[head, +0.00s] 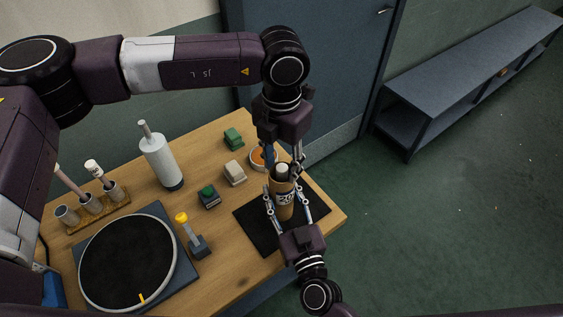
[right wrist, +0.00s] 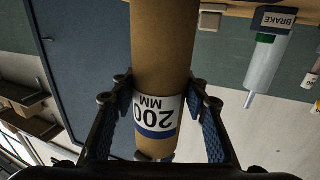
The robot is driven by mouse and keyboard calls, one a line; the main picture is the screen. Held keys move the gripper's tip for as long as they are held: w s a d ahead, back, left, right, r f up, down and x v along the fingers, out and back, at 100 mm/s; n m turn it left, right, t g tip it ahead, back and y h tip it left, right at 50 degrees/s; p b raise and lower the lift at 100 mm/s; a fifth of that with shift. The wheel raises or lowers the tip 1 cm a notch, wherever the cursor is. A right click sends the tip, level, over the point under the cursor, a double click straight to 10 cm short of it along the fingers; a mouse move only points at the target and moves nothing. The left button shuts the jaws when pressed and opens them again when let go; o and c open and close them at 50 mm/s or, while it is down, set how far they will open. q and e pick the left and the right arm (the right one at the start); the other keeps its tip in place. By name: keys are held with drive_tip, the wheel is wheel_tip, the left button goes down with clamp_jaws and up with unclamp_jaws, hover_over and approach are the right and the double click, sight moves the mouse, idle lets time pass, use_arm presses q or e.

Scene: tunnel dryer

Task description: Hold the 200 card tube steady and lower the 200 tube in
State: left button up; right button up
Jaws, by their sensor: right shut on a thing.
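The brown card tube (head: 285,207) stands upright on the black mat (head: 247,222), with a white and blue 200 MM label. In the right wrist view the card tube (right wrist: 163,55) runs between my fingers, its label upside down. My right gripper (head: 283,198) is shut on the card tube from the near side; its fingers also show in the right wrist view (right wrist: 160,105). A pale-topped piece, apparently the 200 tube (head: 282,169), shows at the card tube's mouth; its depth inside is hidden. My left gripper (head: 284,160) points down around this top, its fingers apparently spread apart from it.
A black turntable (head: 127,262), a yellow-topped lever (head: 193,235), small green and cream blocks (head: 235,173), a white bottle (head: 160,160) and a rack of cups (head: 92,207) share the wooden table. An orange-filled dish (head: 257,158) sits close behind my left gripper.

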use_arm(q)
drive_tip(key=shift+r, duration=0.1)
drive_tip(key=shift+r, duration=3.4)
use_arm(e)
drive_tip(key=o, duration=1.3)
drive_tip(key=shift+c, duration=0.2)
drive_tip(key=v, duration=1.2)
use_arm(q)
drive_tip(key=shift+s, duration=0.1)
use_arm(e)
drive_tip(key=shift+s+d, duration=0.1)
